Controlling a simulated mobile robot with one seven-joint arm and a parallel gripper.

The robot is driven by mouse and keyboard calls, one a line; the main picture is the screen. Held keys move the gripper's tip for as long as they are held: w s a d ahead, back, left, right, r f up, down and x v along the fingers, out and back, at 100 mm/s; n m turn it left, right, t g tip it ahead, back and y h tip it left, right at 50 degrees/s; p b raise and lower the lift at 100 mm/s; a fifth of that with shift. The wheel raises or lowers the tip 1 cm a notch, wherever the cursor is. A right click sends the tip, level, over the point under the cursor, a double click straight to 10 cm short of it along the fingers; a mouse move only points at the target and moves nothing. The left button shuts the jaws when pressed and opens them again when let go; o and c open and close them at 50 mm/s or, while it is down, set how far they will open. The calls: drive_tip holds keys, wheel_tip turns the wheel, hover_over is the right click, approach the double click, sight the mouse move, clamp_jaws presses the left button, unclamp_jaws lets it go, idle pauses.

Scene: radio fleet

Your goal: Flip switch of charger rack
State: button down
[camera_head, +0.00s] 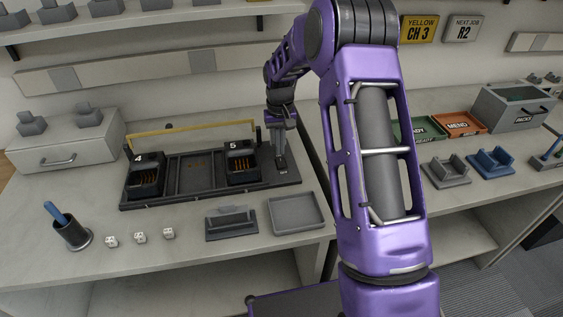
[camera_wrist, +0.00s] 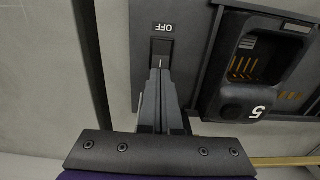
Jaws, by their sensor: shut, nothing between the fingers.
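The charger rack (camera_head: 197,184) is a dark tray on the left counter, with charger bays 4 (camera_head: 146,178) and 5 (camera_head: 243,164) and a yellow bar along its back. In the wrist view the switch (camera_wrist: 161,50) is a dark rocker on the rack's end plate, beside bay 5, with the word OFF printed next to it. My gripper (camera_wrist: 160,72) is shut and empty, its fingertips at the switch's near edge. I cannot tell whether they touch it. In the head view my gripper (camera_head: 280,162) points down over the rack's right end, hiding part of the plate.
A grey tray (camera_head: 296,213) and a dark stand (camera_head: 231,222) lie in front of the rack. Small white cubes and a cup (camera_head: 70,232) with a blue tool are at left. Green and red trays (camera_head: 459,123) and a blue cradle (camera_head: 490,162) are on the right counter.

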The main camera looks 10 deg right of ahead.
sight(280, 158)
drive_tip(key=shift+f+b, duration=0.55)
drive_tip(key=shift+f, duration=0.4)
idle(0.6)
drive_tip(key=shift+r+p, duration=2.35)
drive_tip(key=shift+r, duration=1.2)
